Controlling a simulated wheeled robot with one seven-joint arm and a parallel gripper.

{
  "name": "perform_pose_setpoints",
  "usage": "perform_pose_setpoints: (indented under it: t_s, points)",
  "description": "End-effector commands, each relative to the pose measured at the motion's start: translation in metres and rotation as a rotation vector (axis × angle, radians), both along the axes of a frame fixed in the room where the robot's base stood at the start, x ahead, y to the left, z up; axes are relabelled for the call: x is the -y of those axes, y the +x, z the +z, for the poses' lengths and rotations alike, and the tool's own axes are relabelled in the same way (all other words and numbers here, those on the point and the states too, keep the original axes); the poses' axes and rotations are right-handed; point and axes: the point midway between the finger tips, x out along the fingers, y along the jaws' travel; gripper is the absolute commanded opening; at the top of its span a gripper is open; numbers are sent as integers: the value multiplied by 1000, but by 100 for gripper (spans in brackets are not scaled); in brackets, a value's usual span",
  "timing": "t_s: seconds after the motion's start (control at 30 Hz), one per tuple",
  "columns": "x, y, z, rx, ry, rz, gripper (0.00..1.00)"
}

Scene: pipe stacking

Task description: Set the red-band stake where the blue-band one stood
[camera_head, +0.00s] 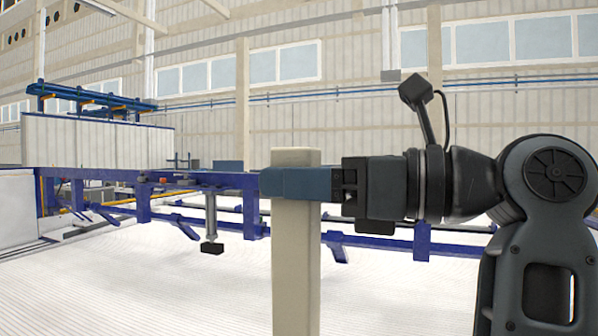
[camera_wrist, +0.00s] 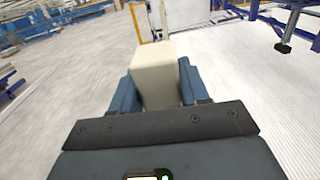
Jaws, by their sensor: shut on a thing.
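My gripper (camera_head: 297,183) is shut on a pale cream square stake (camera_head: 296,265) near its top end. The stake hangs upright in the head view and runs down out of the bottom of the picture. No coloured band shows on the visible part, so I cannot tell which stake it is. In the wrist view, the blue-grey fingers of my gripper (camera_wrist: 158,92) press both sides of the stake, whose top end (camera_wrist: 156,55) faces the camera. The stake's foot is hidden, and I see no other stake clearly.
A blue steel frame (camera_head: 160,178) with rails runs behind the stake. A pale panel (camera_head: 95,143) stands at the back left. The white ribbed floor (camera_head: 150,285) looks clear in front of the frame. In the wrist view, blue frame parts (camera_wrist: 290,25) show at the upper right.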

Motion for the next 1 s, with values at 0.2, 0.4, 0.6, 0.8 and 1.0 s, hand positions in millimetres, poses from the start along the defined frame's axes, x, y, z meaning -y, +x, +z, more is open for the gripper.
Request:
perform_pose_setpoints:
  t_s: [0.2,0.4,0.6,0.8,1.0]
  points:
    - [0,0,1,3,3,0,0]
    - [0,0,0,3,2,0,0]
    - [0,0,-6,2,2,0,0]
    - [0,0,-12,2,2,1,0]
    - [1,0,-18,2,2,0,0]
